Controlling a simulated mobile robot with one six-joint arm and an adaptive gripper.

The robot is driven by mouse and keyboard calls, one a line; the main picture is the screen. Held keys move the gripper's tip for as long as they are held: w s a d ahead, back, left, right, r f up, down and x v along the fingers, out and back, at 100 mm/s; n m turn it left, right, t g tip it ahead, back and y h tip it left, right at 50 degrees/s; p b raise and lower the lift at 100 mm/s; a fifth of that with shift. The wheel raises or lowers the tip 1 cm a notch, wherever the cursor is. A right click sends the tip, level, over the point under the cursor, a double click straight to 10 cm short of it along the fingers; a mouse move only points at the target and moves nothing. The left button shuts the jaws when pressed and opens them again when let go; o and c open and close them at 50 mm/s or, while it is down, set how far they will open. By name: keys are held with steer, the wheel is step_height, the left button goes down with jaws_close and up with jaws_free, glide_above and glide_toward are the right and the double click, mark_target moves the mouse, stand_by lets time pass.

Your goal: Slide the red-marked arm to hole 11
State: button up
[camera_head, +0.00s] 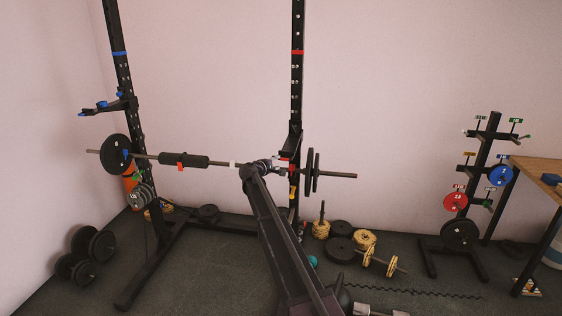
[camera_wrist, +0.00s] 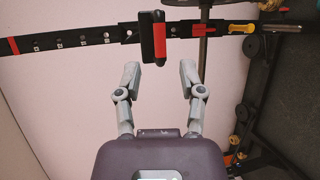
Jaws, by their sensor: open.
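The red-marked arm (camera_wrist: 158,40) is a black block with a red strip, on the upright (camera_wrist: 90,37), which runs across the top of the wrist view. My gripper (camera_wrist: 158,72) is open and empty, its two grey fingertips apart, one to each side just below the block in the picture. In the head view the right upright (camera_head: 297,80) carries a red band; the arm on it (camera_head: 294,140) is partly hidden near my gripper (camera_head: 275,164). Holes with small labels run along the upright; their numbers are too small to read.
A loaded barbell (camera_head: 222,163) crosses the rack beside my gripper; its bar also shows in the wrist view (camera_wrist: 204,45). A blue-marked arm (camera_head: 108,105) is on the left upright. Plates (camera_head: 340,250) lie on the floor; a plate stand (camera_head: 484,165) is at right.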

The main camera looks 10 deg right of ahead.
steer(key=p+v, duration=0.1)
steer(key=v, duration=0.5)
steer(key=s+d+f+m+g+b, duration=0.1)
steer(key=s+d+f+m+g, duration=0.1)
steer(key=s, duration=0.4)
steer(key=s+d+f+m+g+y+b, duration=0.1)
steer(key=s+d+f+m+g, duration=0.1)
steer(key=s+d+f, duration=0.3)
steer(key=shift+s+d+f+b, duration=0.25)
steer(key=shift+s+f+b, duration=0.15)
steer(key=shift+s+f, duration=0.5)
steer(key=shift+s+r, duration=0.15)
